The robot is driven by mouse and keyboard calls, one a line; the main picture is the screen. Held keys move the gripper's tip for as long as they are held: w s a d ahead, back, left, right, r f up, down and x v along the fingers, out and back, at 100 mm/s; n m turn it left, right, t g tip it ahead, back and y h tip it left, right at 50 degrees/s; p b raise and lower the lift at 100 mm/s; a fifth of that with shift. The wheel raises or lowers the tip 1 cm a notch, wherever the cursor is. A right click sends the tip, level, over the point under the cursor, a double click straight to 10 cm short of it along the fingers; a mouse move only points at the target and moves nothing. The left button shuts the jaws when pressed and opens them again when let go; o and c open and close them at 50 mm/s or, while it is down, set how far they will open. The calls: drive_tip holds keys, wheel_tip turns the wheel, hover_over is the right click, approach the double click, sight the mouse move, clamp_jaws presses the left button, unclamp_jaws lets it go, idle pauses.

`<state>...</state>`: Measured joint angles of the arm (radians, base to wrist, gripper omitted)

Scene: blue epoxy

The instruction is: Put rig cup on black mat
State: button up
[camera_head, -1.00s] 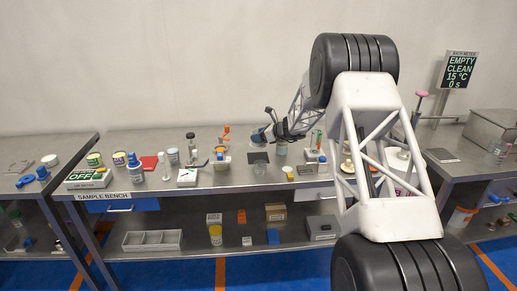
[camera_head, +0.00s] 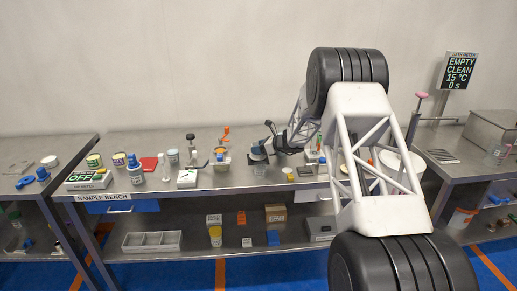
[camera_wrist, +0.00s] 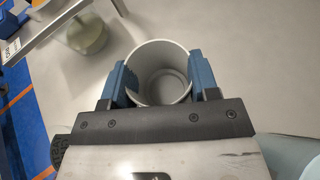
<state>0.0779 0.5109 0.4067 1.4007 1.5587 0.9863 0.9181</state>
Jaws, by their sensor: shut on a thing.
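The rig cup (camera_wrist: 160,75) is a plain grey, open-topped cup, and its inside looks empty in the wrist view. My gripper (camera_wrist: 161,82) is shut on it, with one blue finger on each side of its wall. In the head view my gripper (camera_head: 259,149) is over the black mat (camera_head: 249,160), a small dark square toward the middle of the sample bench. The gripper and cup cover much of the mat. I cannot tell whether the cup touches it. The mat cannot be made out in the wrist view.
A small jar (camera_head: 260,170) stands just in front of the mat. The wrist view shows a greenish glass vessel (camera_wrist: 88,36) and bare bench around the cup.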

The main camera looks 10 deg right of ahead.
drive_tip(key=shift+f, duration=0.15)
drive_tip(key=o, duration=0.9)
drive_tip(key=v, duration=1.2)
drive_tip(key=shift+r, duration=0.25)
idle(0.3)
